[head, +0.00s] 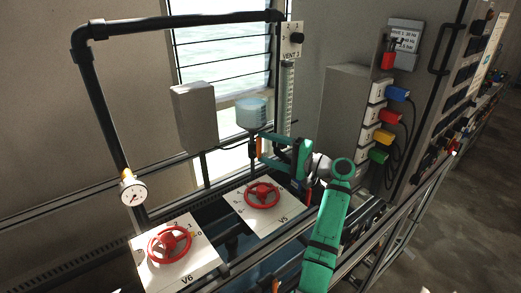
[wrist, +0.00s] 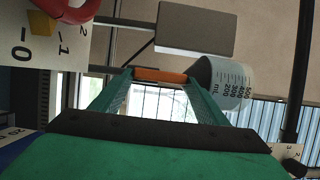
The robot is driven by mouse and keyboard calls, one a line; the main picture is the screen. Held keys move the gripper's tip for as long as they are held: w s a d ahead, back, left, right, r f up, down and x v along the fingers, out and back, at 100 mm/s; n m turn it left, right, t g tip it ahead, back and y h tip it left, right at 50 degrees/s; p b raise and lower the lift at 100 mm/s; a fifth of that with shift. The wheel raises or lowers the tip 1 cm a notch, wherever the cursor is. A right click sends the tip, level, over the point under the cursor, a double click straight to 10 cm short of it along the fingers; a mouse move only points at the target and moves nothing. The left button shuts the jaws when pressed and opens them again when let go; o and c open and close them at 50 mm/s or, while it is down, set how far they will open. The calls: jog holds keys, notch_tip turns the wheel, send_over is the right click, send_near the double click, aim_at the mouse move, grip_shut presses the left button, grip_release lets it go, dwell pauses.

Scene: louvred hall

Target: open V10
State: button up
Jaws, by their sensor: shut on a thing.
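No label reading V10 can be made out. My gripper (head: 262,146) reaches left to the stem below a translucent funnel-like cup (head: 251,113). In the wrist view my gripper's green fingers (wrist: 160,82) are closed on an orange bar (wrist: 160,76), which lies across their tips and looks like a lever handle. The cup, with mL marks, shows just right of the fingers in the wrist view (wrist: 229,84). What the orange bar joins onto is hidden.
Red handwheels V5 (head: 262,195) and V6 (head: 170,244) sit on white plates below and left of my gripper. A pressure gauge (head: 132,189) hangs on the black pipe. A grey box (head: 195,116) is behind. Coloured plugs (head: 384,137) and cables are at right.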

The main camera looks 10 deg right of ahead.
dwell(0.3)
jog(key=o, duration=1.5)
jog(key=v, duration=1)
jog(key=shift+s+d, duration=0.3)
